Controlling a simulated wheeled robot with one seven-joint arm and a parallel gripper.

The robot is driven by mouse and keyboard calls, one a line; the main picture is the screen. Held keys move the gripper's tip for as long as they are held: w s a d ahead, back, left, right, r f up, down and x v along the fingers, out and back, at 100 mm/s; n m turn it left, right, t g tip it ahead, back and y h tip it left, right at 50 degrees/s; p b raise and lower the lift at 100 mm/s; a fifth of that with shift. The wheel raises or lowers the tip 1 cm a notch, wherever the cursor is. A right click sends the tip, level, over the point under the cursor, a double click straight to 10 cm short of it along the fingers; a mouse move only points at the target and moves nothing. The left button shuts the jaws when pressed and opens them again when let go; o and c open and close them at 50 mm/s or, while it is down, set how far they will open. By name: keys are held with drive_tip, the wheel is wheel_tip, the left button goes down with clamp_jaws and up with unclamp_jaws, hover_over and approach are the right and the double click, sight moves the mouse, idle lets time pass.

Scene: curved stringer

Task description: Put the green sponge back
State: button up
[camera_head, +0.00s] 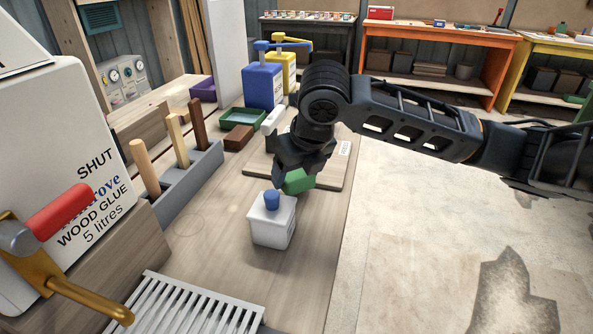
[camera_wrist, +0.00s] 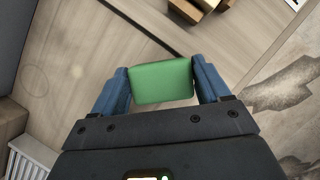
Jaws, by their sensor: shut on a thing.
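The green sponge (camera_head: 299,181) is held by my gripper (camera_head: 287,176) above the workbench, in front of the light wooden board (camera_head: 330,169). In the wrist view the sponge (camera_wrist: 162,82) lies between the two blue fingers, touching or nearly touching both. A small green tray (camera_head: 242,118) stands farther back on the bench. A white square pot with a blue cap (camera_head: 272,221) stands upright just in front of and below my gripper.
A grey rack (camera_head: 190,172) holds several upright wooden handles at left. A large wood glue container (camera_head: 75,150) with a red-handled tap fills the left. A slatted white grid (camera_head: 190,305) lies in front. Blue (camera_head: 263,86) and yellow containers stand behind. The bench's right edge drops to the floor.

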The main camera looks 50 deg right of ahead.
drive_tip(key=shift+f+b, duration=0.3)
drive_tip(key=shift+f, duration=0.15)
drive_tip(key=o, duration=1)
drive_tip(key=shift+r, duration=0.1)
drive_tip(key=shift+r+p, duration=0.2)
drive_tip(key=shift+p, duration=0.1)
drive_tip(key=p+v, duration=0.1)
drive_tip(key=v, duration=1.1)
drive_tip(key=shift+r, duration=0.35)
